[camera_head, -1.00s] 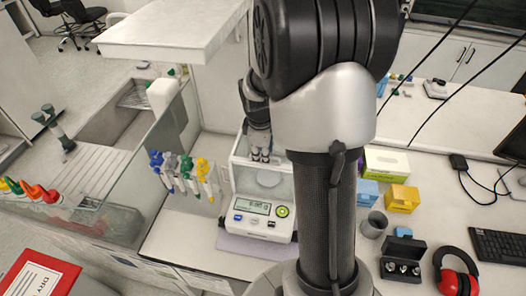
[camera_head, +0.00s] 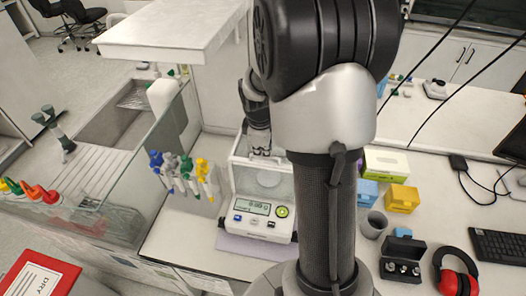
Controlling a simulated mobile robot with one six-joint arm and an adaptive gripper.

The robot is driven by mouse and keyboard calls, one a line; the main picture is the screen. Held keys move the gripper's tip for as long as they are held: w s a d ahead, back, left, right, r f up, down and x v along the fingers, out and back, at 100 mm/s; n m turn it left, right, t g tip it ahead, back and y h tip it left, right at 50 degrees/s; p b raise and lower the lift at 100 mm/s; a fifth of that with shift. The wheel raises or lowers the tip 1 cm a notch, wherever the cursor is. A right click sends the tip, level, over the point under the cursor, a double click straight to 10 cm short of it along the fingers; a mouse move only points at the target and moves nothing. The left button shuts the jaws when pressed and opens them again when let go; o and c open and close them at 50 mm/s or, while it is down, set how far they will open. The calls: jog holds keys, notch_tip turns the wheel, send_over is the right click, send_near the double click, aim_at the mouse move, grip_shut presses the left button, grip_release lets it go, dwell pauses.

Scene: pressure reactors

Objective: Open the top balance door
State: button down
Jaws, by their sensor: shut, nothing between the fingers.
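The balance (camera_head: 263,217) stands on the bench left of my arm, with a lit display and a green button on its front. Its clear draft shield (camera_head: 280,190) rises behind the display, with a round pan (camera_head: 269,178) visible inside. My gripper (camera_head: 263,152) points down at the shield's top rear edge and is shut with nothing held. Its fingertips appear at or just above the top door; whether they touch it I cannot tell. My arm hides part of the balance's right side.
A pipette rack (camera_head: 186,173) with several coloured pipettes stands close left of the balance. A glass panel (camera_head: 150,160) is further left. A grey cup (camera_head: 374,225), yellow box (camera_head: 403,198) and red earmuffs (camera_head: 455,273) lie right of my arm. A white shelf (camera_head: 165,30) overhangs at upper left.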

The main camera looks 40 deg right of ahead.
jog(key=c, duration=2.4)
grip_release()
jog(key=shift+s+a+f, duration=0.1)
jog(key=shift+s+f, duration=0.05)
jog(key=shift+f, duration=0.05)
jog(key=c, duration=1.7)
grip_release()
jog(key=shift+f, duration=0.1)
jog(key=shift+p+v, duration=0.7)
jog(key=shift+v, duration=0.3)
jog(key=p+v, duration=0.4)
jog(key=v, duration=0.2)
jog(key=p+v, duration=0.4)
jog(key=v, duration=0.2)
jog(key=p+v, duration=0.5)
jog(key=v, duration=0.1)
jog(key=shift+w+r, duration=0.2)
jog(key=shift+w, duration=0.05)
jog(key=v, duration=1.2)
